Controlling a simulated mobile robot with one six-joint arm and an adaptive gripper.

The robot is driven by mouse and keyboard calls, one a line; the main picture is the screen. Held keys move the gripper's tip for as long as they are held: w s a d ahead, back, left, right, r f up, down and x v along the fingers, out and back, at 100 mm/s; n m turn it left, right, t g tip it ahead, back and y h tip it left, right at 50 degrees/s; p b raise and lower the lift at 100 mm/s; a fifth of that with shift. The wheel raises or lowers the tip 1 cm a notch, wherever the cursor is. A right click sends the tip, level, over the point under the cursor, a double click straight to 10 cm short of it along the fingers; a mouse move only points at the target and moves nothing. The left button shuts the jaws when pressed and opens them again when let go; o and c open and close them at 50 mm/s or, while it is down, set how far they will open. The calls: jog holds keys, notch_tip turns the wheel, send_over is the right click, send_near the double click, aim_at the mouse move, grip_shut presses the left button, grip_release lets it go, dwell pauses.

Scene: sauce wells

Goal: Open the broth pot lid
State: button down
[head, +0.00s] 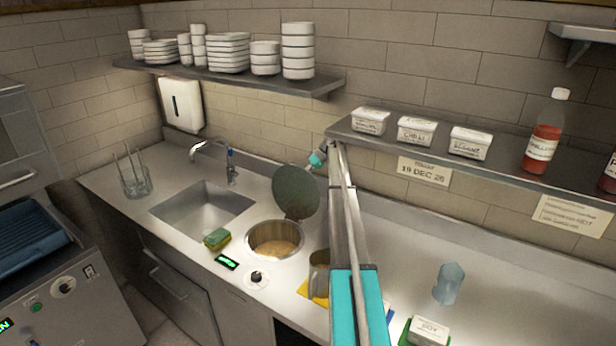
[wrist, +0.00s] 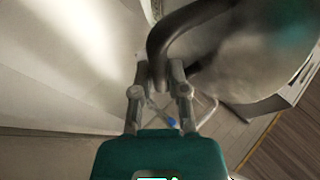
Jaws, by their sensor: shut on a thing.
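The broth pot (head: 275,246) is a round well sunk in the counter, with tan broth showing inside. Its dark round lid (head: 295,190) stands raised and steeply tilted at the back right of the opening. In the wrist view the lid (wrist: 245,65) is a blurred grey surface at the upper right. Its dark curved handle (wrist: 165,40) comes down between the fingers of my gripper (wrist: 162,85). The gripper is shut on this handle. In the head view my gripper (head: 318,158) is at the lid's upper right, its fingers partly hidden.
A sink (head: 203,210) and a sponge (head: 217,238) are left of the pot. A control knob (head: 257,277) is in front. A metal container (head: 319,273) and a blue cup (head: 448,283) are to the right. Shelves with bowls (head: 298,50) and tubs (head: 416,131) hang above.

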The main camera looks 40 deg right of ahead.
jog(key=shift+w+d, duration=0.1)
jog(key=shift+w, duration=0.1)
jog(key=c, duration=1.1)
grip_release()
jog(key=o, duration=0.5)
jog(key=shift+d+f, duration=0.2)
jog(key=shift+f, duration=0.05)
jog(key=shift+c, duration=0.2)
jog(key=shift+s, duration=0.15)
jog(key=shift+r, duration=0.15)
